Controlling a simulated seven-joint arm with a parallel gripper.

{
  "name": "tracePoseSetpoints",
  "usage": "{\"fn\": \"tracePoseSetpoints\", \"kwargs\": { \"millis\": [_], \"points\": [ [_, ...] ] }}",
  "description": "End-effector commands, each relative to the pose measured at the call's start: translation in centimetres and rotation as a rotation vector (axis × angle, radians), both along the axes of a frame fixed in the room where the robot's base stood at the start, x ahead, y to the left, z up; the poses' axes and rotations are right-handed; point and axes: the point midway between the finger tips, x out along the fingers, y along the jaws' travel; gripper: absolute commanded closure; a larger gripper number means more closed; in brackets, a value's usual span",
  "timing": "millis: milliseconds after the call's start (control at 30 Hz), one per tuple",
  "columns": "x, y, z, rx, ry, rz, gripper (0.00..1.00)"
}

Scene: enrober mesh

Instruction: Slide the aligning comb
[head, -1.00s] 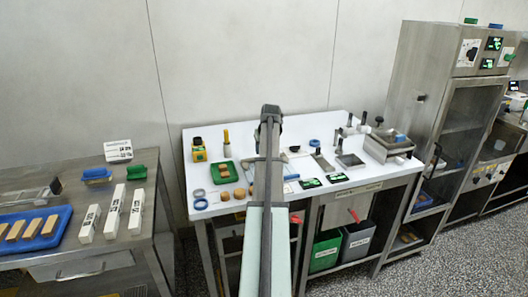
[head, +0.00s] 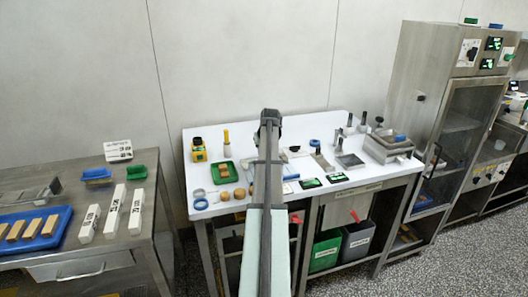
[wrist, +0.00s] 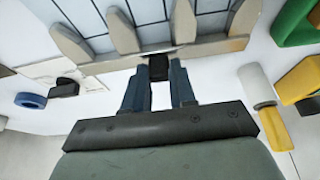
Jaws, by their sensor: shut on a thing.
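The aligning comb (wrist: 205,50) shows in the wrist view as a beige bar with several pointed teeth reaching over a pale, dark-lined surface. A small black knob (wrist: 153,66) sits at the bar's near edge. My gripper (wrist: 154,82) is shut on this knob, one dark finger on each side. In the head view my gripper (head: 270,120) is at the back of the white table, and my own arm hides the comb there.
The white table (head: 225,205) holds a green tray (head: 222,173), a yellow device (head: 198,150), blue rings and a metal box (head: 388,146) at right. In the wrist view a white-and-yellow cylinder (wrist: 256,85) and yellow-green things stand right of my gripper.

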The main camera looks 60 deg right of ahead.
Motion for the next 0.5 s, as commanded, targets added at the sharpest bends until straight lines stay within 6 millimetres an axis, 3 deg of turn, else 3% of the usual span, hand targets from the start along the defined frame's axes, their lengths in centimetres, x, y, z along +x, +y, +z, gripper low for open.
{"fn": "tracePoseSetpoints", "kwargs": {
  "millis": [100, 500],
  "points": [
    [0.00, 0.00, 0.01, 0.000, 0.000, 0.000, 1.00],
    [-0.07, 0.09, 0.01, 0.000, 0.000, 0.000, 1.00]
  ]
}}
